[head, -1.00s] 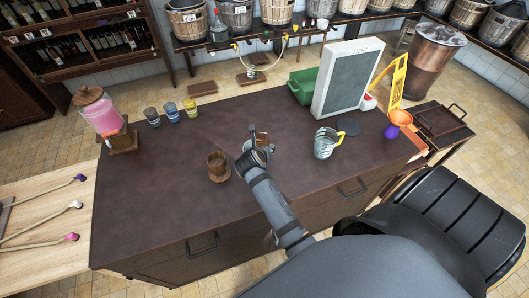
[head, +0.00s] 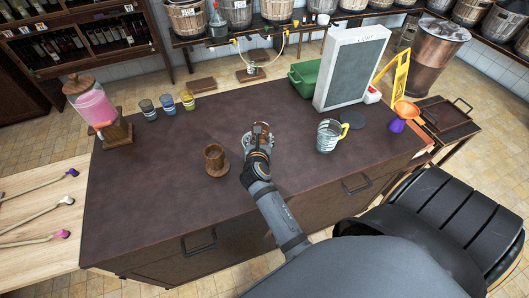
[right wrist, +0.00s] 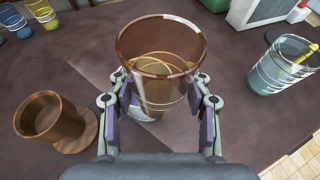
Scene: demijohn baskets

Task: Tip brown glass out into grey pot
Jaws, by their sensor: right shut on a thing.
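My right gripper (right wrist: 160,108) is shut on the brown glass (right wrist: 162,40), a see-through brown tumbler. It is held over the dark counter; what is inside is hard to tell. In the head view the gripper (head: 259,132) covers most of the glass, near the middle of the counter. A small grey pot (head: 147,108) stands at the counter's back left, leftmost in a row with a blue pot (head: 168,105) and a yellow pot (head: 188,101). It is well to the left of my gripper and apart from it. My left gripper is not in view.
A wooden cup (head: 215,159) on a round base stands just left of my gripper. A clear jug (head: 328,136) with a yellow handle stands to the right. A pink drink dispenser (head: 95,105) stands at the left end. The counter (head: 165,195) at front left is bare.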

